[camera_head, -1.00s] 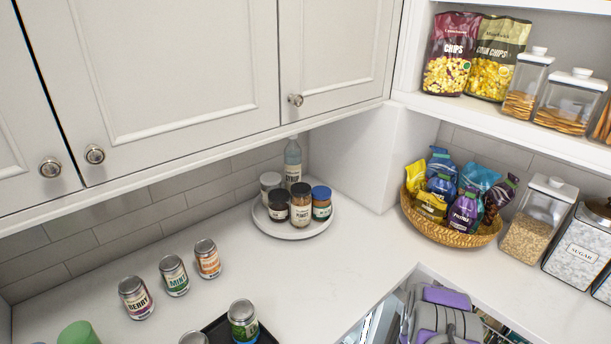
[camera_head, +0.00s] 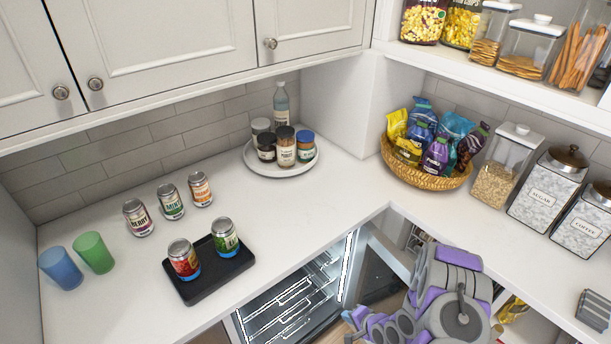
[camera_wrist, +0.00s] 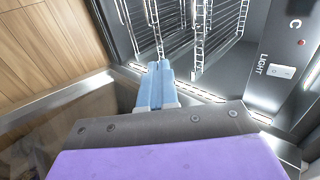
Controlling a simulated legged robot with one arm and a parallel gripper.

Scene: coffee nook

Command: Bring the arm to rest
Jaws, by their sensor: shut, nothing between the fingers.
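My gripper (camera_wrist: 160,75) shows in the wrist view as two light blue fingers pressed together, with nothing between them. It points toward the open, lit fridge (camera_wrist: 190,35) with its wire racks. In the head view my grey and purple arm is at the lower right, folded in front of the counter corner and beside the fridge (camera_head: 295,300). I cannot make out the fingertips there. Nothing is seen touching the fingers.
A black tray (camera_head: 211,284) holds two cans. Several cans, a blue cup (camera_head: 61,268) and a green cup (camera_head: 94,253) stand on the counter. A snack basket (camera_head: 428,179) and jars are at right. The fridge door (camera_head: 382,262) stands open near my arm.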

